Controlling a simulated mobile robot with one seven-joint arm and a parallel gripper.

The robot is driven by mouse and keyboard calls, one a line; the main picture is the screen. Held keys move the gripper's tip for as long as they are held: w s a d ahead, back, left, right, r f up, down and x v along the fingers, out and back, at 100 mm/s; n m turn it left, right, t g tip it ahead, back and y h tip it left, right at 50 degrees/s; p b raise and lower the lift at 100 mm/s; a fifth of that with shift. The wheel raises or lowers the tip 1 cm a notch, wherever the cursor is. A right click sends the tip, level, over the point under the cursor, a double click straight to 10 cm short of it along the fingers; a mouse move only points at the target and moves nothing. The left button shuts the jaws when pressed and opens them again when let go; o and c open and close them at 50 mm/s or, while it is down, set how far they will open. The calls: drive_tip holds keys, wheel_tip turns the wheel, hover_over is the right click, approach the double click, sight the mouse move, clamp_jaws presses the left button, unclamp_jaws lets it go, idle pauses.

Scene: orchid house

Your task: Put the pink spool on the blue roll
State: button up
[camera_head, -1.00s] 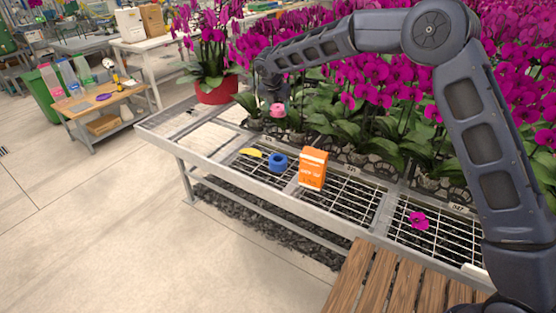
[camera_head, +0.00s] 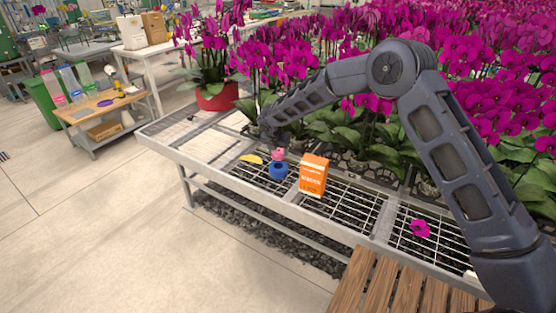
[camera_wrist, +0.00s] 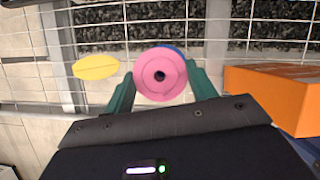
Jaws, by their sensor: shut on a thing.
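The pink spool (camera_head: 278,154) is between the fingers of my gripper (camera_head: 272,146), just above the blue roll in the head view. In the wrist view the pink spool (camera_wrist: 160,75) shows its round end with a dark centre hole, and the green fingertips of my gripper (camera_wrist: 160,85) press on its two sides. The blue roll (camera_head: 278,171) stands on the bench grid; in the wrist view only a thin blue edge (camera_wrist: 172,47) shows behind the spool. I cannot tell whether spool and roll touch.
An orange box (camera_head: 313,175) stands close to the right of the roll; it also shows in the wrist view (camera_wrist: 275,97). A yellow object (camera_head: 251,159) lies to the left. A magenta flower (camera_head: 420,228) lies farther right. Potted orchids crowd the bench's back.

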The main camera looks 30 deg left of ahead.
sight(278, 158)
drive_tip(key=shift+f, duration=2.5)
drive_tip(key=shift+f, duration=0.15)
drive_tip(key=o, duration=1)
drive_tip(key=v, duration=1.2)
drive_tip(key=shift+r, duration=0.2)
drive_tip(key=shift+d, duration=0.1)
